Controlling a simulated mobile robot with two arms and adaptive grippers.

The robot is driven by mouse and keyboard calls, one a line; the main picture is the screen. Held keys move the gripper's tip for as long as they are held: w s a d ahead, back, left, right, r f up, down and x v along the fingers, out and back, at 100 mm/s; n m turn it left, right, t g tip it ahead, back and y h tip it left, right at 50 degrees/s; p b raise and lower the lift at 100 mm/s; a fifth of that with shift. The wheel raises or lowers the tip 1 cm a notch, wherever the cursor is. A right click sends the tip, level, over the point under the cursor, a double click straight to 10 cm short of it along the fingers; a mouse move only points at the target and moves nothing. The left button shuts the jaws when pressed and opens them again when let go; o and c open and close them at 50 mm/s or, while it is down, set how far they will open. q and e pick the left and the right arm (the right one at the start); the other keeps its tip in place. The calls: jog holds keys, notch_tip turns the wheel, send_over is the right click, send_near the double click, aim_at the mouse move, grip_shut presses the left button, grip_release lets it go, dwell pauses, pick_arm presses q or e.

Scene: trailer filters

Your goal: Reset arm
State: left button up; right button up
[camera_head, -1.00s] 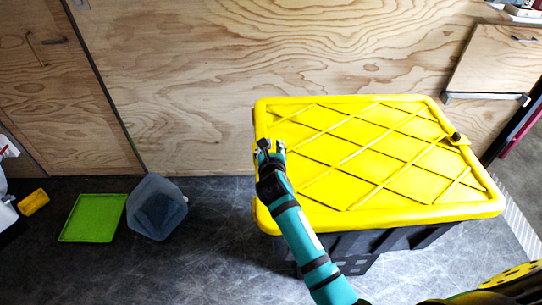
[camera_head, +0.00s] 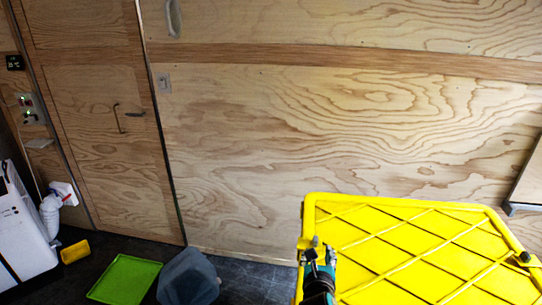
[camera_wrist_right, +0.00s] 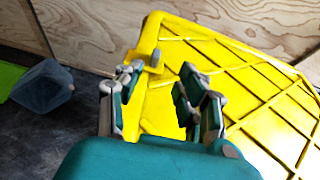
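My right gripper (camera_head: 318,254) is at the left edge of the yellow lid (camera_head: 425,250) of a dark storage box in the head view. In the right wrist view the gripper (camera_wrist_right: 160,95) has its two fingers spread apart with nothing between them. The yellow lid (camera_wrist_right: 220,75) lies beyond the fingers, with a small grey knob at its edge. I cannot tell whether the fingers touch the lid. My left gripper is not in either view.
A green tray (camera_head: 125,279), a translucent bin (camera_head: 188,279) and a small yellow container (camera_head: 75,252) are on the dark floor at left. A white appliance (camera_head: 22,230) stands at far left. A plywood wall (camera_head: 350,130) with a door (camera_head: 110,130) is behind.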

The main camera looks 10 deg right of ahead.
notch_tip(320, 180, up, 10)
jog(key=s+n+t, duration=0.3)
jog(key=n+t, duration=0.3)
jog(key=n, duration=0.2)
jog(key=s+a+r+n+t+y, duration=0.2)
jog(key=s+a+r+n+y, duration=0.3)
jog(key=n+y, duration=0.55)
jog(key=s+a+f+n+g+y, duration=0.2)
jog(key=s+a+f+n+g, duration=0.25)
jog(key=n, duration=0.35)
jog(key=s+a+f+n+g+y, duration=0.1)
jog(key=s+a+f+n+g, duration=0.35)
jog(key=n, duration=0.45)
jog(key=s+d+f+n+g+h, duration=0.5)
jog(key=s+d+f+g+h, duration=0.45)
jog(key=s+d+f, duration=0.65)
notch_tip(320, 180, down, 26)
jog(key=d+f, duration=0.1)
jog(key=s+d+f+g, duration=0.2)
jog(key=s+d+f, duration=0.1)
jog(key=s+f, duration=1.1)
jog(key=s, duration=0.3)
jog(key=shift+f+n, duration=0.15)
jog(key=shift+n, duration=0.2)
